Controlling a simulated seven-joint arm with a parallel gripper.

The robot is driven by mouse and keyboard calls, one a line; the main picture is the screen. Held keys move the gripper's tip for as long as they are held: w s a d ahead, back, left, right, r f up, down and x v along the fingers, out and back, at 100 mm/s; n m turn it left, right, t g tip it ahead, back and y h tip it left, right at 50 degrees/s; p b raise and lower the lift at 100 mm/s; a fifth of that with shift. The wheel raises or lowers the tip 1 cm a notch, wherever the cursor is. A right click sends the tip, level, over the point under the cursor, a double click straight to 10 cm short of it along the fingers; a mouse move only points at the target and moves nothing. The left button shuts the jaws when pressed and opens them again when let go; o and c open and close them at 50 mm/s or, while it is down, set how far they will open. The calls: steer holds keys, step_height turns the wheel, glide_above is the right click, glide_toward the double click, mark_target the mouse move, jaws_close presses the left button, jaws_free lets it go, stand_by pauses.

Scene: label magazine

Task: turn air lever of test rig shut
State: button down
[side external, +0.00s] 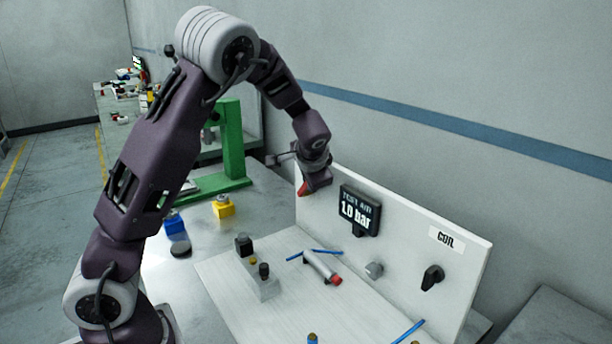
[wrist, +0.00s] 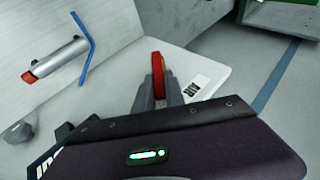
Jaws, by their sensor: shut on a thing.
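The red air lever (wrist: 158,70) stands out from the white panel of the test rig, beside a label reading AIR (wrist: 198,86). My gripper (wrist: 158,90) is shut on the lever, with a grey finger on each side of it. In the side external view a bit of the red lever (side external: 303,188) shows beside my gripper (side external: 307,186) at the panel's left end; the fingers mostly hide behind my wrist. The dark display (side external: 360,211) on the panel reads TEST AIR 1.0 bar.
The panel also carries a black knob (side external: 432,277) under a COIL label, and a grey knob (side external: 374,270). A silver cylinder with a red end (side external: 322,267) and blue tubes lie on the rig's white base. A green frame (side external: 232,145) stands behind, with a yellow block (side external: 223,207) nearby.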

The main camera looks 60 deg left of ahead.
steer(key=shift+d+f+m+t+y, duration=0.4)
steer(key=shift+f+y, duration=0.5)
steer(key=shift+y, duration=0.7)
steer(key=shift+d+f+m+t+y, duration=0.2)
steer(key=shift+d+f+m+y, duration=0.3)
steer(key=shift+f+y, duration=0.75)
steer(key=shift+d+f+m+t+y, duration=0.35)
steer(key=shift+f+m+y, duration=0.2)
steer(key=shift+y, duration=1.4)
steer(key=shift+s+f, duration=0.1)
steer(key=c, duration=1.4)
jaws_free()
